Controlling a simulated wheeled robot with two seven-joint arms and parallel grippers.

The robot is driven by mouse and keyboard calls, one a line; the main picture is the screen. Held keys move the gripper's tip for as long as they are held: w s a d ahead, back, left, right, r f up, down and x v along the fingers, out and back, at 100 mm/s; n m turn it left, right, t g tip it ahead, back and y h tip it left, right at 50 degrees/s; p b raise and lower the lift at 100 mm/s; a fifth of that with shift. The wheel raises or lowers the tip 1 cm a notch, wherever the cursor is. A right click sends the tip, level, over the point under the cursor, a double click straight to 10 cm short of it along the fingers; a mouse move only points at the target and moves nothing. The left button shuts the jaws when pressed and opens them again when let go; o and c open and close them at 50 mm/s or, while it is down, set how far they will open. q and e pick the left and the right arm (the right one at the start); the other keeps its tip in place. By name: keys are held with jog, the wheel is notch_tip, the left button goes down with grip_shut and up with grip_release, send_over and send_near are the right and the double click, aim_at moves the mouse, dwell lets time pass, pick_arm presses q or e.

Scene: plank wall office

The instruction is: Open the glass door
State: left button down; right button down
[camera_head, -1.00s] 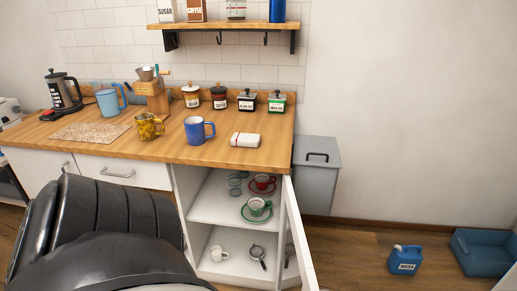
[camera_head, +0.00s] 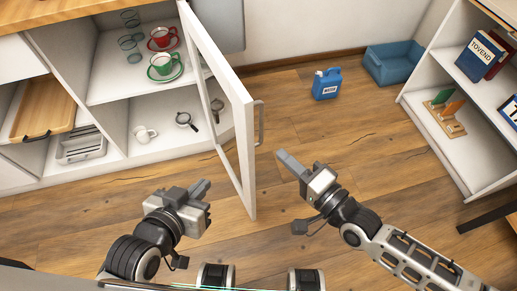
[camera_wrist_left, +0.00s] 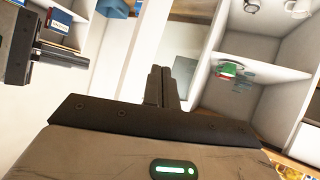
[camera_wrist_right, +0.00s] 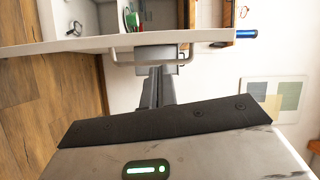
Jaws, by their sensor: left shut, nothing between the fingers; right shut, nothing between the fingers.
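The glass door (camera_head: 243,140) has a white frame and stands swung out from the lower cabinet, its inside exposed. Its bar handle (camera_head: 260,122) is on the outer face, to the right. My right gripper (camera_head: 284,160) is shut and empty, just right of the door and below the handle in the head view. In the right wrist view, the fingers (camera_wrist_right: 155,86) point toward the handle (camera_wrist_right: 165,62); contact is unclear. My left gripper (camera_head: 204,188) is shut and empty, left of the door, on its cabinet side. Its fingers (camera_wrist_left: 162,85) show in the left wrist view.
The cabinet shelves hold a red cup (camera_head: 162,37), a green cup (camera_head: 165,64) and a white cup (camera_head: 145,133). A blue jug (camera_head: 327,83) and a blue bin (camera_head: 392,63) stand on the floor at right. An open bookshelf (camera_head: 452,141) bounds the right side.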

aim_at(260, 133)
pick_arm(q)
jog(key=shift+f+b, duration=0.35)
pick_arm(e)
jog(key=shift+m, duration=0.9)
jog(key=x, duration=0.6)
jog(key=f+x, duration=0.1)
jog(key=x, duration=0.3)
jog(key=shift+w+d, duration=0.3)
jog(key=shift+d, duration=0.1)
pick_arm(q)
jog(key=shift+r, duration=0.1)
